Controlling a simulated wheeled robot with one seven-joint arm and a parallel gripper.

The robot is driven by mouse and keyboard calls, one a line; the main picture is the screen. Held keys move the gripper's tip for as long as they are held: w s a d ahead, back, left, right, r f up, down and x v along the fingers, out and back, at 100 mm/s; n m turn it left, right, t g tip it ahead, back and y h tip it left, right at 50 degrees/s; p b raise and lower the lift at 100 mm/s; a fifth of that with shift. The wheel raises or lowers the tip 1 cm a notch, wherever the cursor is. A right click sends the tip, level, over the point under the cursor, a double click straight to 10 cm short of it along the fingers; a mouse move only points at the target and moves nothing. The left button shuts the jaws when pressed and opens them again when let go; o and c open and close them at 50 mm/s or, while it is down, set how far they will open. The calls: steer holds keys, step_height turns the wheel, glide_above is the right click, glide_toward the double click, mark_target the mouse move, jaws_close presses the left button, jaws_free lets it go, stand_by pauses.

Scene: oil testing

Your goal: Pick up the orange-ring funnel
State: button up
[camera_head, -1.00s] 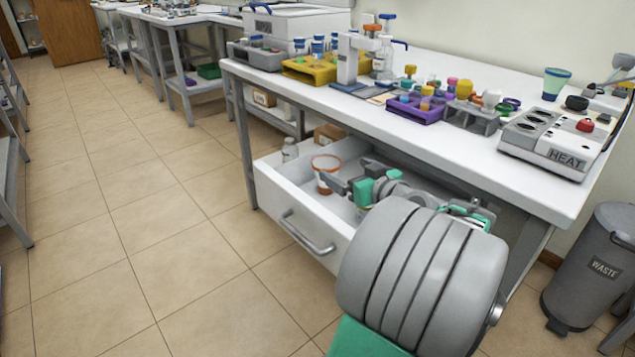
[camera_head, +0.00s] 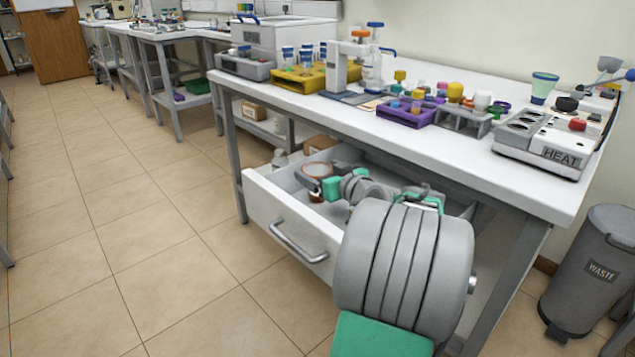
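The orange-ring funnel (camera_head: 318,169) is in the open white drawer under the bench, near its back left corner. Only its rounded orange-brown rim and a little of its body below show. My gripper (camera_head: 311,182) is down in the drawer at the funnel, with its dark fingers across the funnel's front and side. The fingers overlap the funnel in this view, and I cannot tell whether they touch it or how far apart they are. My own arm hides much of the drawer's right part.
The drawer (camera_head: 275,207) has low walls around my gripper. The white bench top (camera_head: 400,141) overhangs it, bearing a purple rack (camera_head: 405,117), a yellow rack (camera_head: 305,80), a heater (camera_head: 545,140) and a green funnel (camera_head: 543,87). A waste bin (camera_head: 592,270) stands right. The floor at left is clear.

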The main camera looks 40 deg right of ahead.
steer(key=c, duration=1.2)
